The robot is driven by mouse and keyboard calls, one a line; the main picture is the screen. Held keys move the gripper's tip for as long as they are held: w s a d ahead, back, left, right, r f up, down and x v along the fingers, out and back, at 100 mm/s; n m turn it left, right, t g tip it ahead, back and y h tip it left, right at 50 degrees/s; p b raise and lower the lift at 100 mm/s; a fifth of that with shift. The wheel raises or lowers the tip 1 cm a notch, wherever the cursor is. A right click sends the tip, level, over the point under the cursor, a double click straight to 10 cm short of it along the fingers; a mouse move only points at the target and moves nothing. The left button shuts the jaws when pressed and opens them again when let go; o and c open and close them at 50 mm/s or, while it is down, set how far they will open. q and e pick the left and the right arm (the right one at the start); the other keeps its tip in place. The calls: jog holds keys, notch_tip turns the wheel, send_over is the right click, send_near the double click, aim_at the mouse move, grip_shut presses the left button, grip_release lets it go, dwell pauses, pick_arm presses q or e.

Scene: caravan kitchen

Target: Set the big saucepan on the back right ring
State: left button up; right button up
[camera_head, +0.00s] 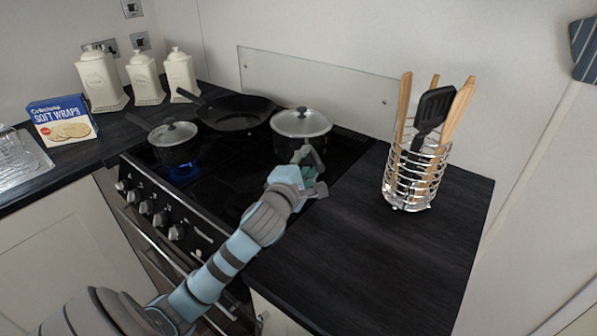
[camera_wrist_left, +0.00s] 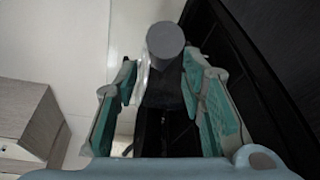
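The big saucepan (camera_head: 301,123), dark with a lid of glass and steel and a black knob, stands upright at the back right of the black hob (camera_head: 225,190). My left gripper (camera_head: 312,168) is at its near side, partly in front of its lower wall. In the left wrist view the two teal-padded fingers (camera_wrist_left: 165,100) are spread apart. A grey rounded end of a dark bar (camera_wrist_left: 165,42) shows between and beyond them, perhaps the saucepan's handle. I see no finger closed on it. My right gripper is not in view.
A frying pan (camera_head: 233,113) is at the back left. The front right of the hob looks clear. A utensil rack (camera_head: 409,184) stands on the right worktop (camera_head: 370,255).

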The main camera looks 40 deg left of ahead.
pick_arm(q)
jog(key=v, duration=0.7)
jog(key=shift+s+r, duration=0.1)
jog(key=shift+s, duration=0.05)
